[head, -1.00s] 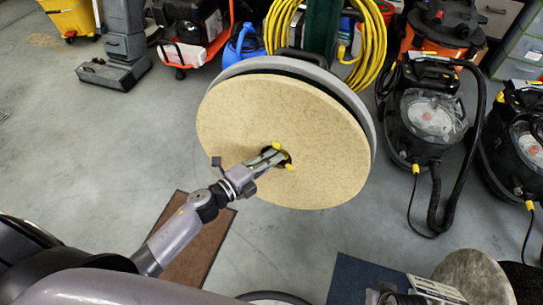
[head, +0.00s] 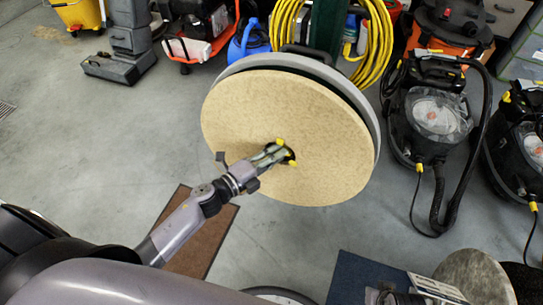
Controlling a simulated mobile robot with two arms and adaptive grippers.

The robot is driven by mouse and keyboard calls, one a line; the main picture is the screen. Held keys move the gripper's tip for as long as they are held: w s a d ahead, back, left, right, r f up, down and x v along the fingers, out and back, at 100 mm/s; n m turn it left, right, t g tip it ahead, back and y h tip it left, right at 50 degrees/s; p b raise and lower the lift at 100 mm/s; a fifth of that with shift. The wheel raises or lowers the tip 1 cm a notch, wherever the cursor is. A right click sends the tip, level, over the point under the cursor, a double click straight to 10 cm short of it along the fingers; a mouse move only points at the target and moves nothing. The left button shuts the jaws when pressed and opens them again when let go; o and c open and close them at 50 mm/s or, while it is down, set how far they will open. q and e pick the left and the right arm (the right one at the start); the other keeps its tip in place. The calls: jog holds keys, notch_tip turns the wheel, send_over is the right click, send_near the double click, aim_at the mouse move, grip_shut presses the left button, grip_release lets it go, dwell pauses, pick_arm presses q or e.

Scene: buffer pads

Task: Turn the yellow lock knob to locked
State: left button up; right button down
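The yellow lock knob (head: 280,142) sits at the dark centre hole of a round tan pad (head: 335,130). Only small yellow parts of it show, at the upper and lower right of the hole. My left gripper (head: 280,153) reaches in from the lower left with its fingertips at the knob. The fingers cover the knob's middle, and I cannot tell whether they are closed on it. The pad is tilted, facing me, on a grey round housing (head: 300,64). My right gripper is not in view.
Black vacuum machines (head: 430,115) stand at the right, with a coiled yellow hose (head: 375,45) behind the pad. A brown mat (head: 205,240) and a blue mat (head: 365,275) lie on the floor. Bare grey floor is at the left.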

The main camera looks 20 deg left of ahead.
pick_arm(q)
jog(key=v, duration=1.2)
